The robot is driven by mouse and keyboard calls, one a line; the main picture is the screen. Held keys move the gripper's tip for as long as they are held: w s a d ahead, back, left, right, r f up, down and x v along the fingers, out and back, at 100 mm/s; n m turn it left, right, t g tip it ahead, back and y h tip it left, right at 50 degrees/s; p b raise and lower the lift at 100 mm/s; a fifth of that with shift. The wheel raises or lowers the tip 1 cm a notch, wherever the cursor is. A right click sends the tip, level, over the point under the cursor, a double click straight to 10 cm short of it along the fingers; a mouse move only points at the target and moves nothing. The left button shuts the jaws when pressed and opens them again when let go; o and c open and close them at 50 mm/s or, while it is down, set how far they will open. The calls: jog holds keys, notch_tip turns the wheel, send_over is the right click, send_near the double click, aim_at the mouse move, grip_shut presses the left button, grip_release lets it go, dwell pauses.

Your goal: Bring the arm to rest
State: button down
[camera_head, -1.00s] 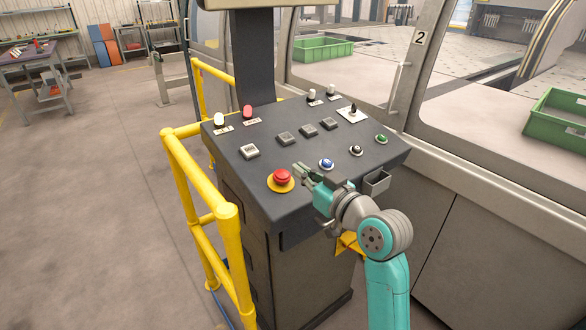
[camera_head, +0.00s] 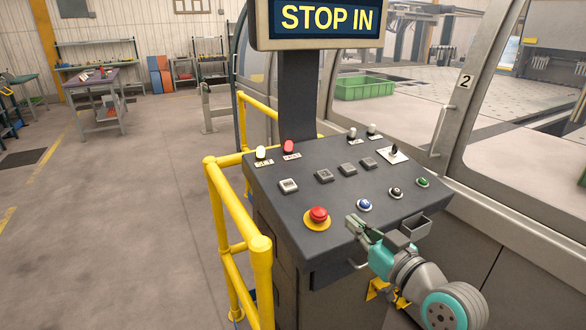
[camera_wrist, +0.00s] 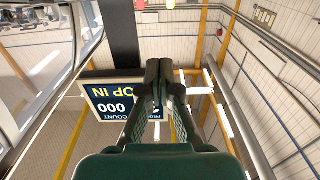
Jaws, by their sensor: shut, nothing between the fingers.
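My gripper (camera_head: 356,222) is at the front edge of the control console (camera_head: 290,215), low and right of the red emergency stop button (camera_head: 318,214). The wrist view shows its two fingers (camera_wrist: 165,82) together with nothing between them. My arm comes in from the bottom right of the head view. The fingers look apart from the emergency stop and the blue button (camera_head: 364,204); whether they touch the console edge I cannot tell.
A display reading "STOP IN" (camera_head: 320,20) stands above the console. Yellow rails (camera_head: 235,215) run along its left side. The machine's glazed wall is at right. Open floor (camera_head: 100,220) lies to the left.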

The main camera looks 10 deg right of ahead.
jog(key=s+a+f+m+g+h, duration=0.1)
jog(key=s+f+m+h, duration=0.2)
jog(key=s+f, duration=0.65)
jog(key=s+f+m+h, duration=0.2)
jog(key=s+f, duration=0.5)
jog(key=f, duration=0.6)
jog(key=s+a+f, duration=0.1)
jog(key=s, duration=1.3)
jog(key=s+a+f+n+g, duration=0.1)
jog(key=s, duration=1.3)
jog(key=shift+a+f+h, duration=0.2)
jog(key=shift+f+h, duration=0.1)
jog(key=shift+f, duration=0.1)
